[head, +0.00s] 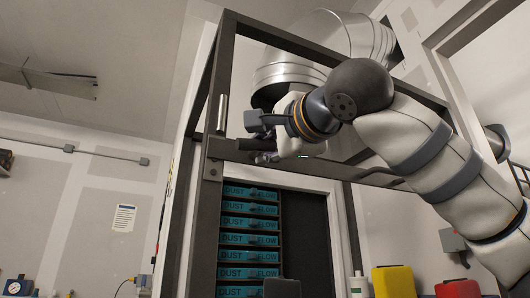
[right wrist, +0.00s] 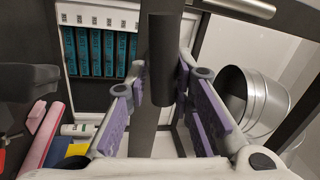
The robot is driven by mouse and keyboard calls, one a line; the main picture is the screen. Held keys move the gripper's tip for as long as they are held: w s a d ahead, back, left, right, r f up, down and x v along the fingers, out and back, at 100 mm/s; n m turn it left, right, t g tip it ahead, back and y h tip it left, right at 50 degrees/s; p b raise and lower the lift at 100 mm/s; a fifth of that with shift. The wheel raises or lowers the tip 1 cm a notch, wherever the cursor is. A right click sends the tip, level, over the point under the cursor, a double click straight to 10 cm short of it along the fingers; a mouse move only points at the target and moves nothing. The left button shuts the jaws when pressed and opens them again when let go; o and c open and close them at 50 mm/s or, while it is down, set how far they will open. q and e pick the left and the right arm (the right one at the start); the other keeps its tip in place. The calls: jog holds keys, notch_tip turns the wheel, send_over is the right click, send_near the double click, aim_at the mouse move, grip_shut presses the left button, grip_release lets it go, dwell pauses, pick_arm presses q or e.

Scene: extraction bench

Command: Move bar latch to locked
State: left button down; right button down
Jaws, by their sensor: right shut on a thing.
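The bar latch shows as a dark round handle (right wrist: 161,70) between my right gripper's purple-padded fingers in the right wrist view. In the head view the dark handle (head: 224,150) sticks out to the left of the gripper, at the upright of a dark metal frame (head: 213,125). My right gripper (head: 256,150) is shut on this handle; it also shows in the right wrist view (right wrist: 162,88). The fingers and wrist hide part of the latch, so I cannot tell whether it is locked. My left gripper is not in view.
A silver duct (head: 290,75) passes behind the frame's top. A cabinet with teal "DUST FLOW" labels (head: 249,224) stands behind it. A yellow container (head: 393,282) and a red one (head: 457,289) stand low at right. Open room lies left of the frame.

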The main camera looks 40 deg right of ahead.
jog(key=shift+s+r+m, duration=0.2)
jog(key=shift+r+m, duration=0.1)
jog(key=shift+m, duration=0.7)
jog(key=shift+m+h+b, duration=0.3)
jog(key=shift+h, duration=0.1)
jog(key=c, duration=1.6)
grip_release()
jog(key=shift+o, duration=0.6)
jog(key=shift+f, duration=0.1)
jog(key=v, duration=1.2)
